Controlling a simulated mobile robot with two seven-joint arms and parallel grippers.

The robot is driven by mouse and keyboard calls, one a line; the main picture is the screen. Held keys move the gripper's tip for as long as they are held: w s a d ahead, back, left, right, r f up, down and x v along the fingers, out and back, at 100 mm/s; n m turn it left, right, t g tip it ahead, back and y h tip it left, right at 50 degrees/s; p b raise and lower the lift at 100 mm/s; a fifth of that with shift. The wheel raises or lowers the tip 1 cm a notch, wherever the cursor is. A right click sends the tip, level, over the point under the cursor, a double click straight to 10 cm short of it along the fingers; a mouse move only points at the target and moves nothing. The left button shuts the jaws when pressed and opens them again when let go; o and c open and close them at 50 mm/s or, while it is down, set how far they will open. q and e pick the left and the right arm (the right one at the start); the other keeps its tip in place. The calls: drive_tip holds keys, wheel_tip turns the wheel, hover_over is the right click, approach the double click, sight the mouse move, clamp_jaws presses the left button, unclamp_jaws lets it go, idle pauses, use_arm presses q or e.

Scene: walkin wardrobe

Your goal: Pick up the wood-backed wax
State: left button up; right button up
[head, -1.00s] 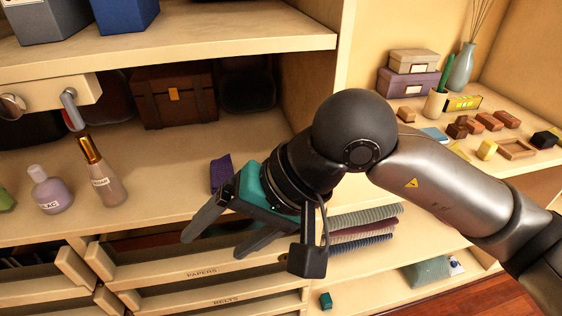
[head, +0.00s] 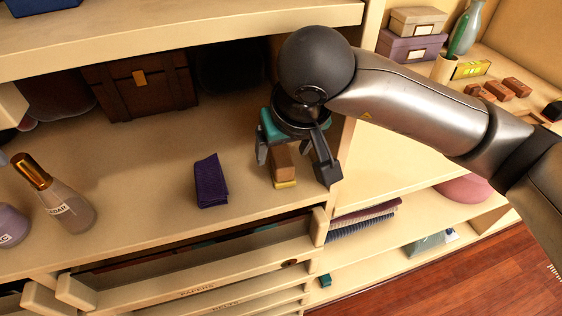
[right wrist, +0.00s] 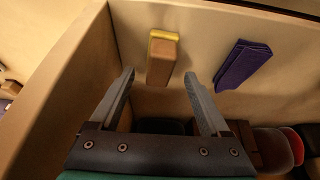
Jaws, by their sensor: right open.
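The wood-backed wax (head: 283,163) is a small block with a brown wooden body and a yellow layer at its base. It stands on the shelf beside a dark purple folded cloth. My right gripper (head: 295,170) is open and points down over the block, with a finger on either side of it in the head view. In the right wrist view the wax (right wrist: 162,58) shows just beyond and between the open fingertips (right wrist: 160,76), with the jaws not closed on it. My left gripper is not in view.
The purple cloth (head: 210,181) lies left of the wax. A gold-capped bottle (head: 57,194) stands further left, and a brown chest (head: 143,83) behind. A shelf side wall rises close to the right of the gripper. Open drawers sit below the shelf front.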

sight(282, 155)
drive_tip(key=x, duration=0.2)
drive_tip(key=shift+w+f, duration=0.15)
drive_tip(key=shift+f, duration=0.15)
drive_tip(key=shift+w+f, duration=0.15)
drive_tip(key=shift+f, duration=0.1)
drive_tip(key=shift+a, duration=0.1)
drive_tip(key=c, duration=0.6)
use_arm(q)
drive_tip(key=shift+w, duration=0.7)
use_arm(e)
clamp_jaws()
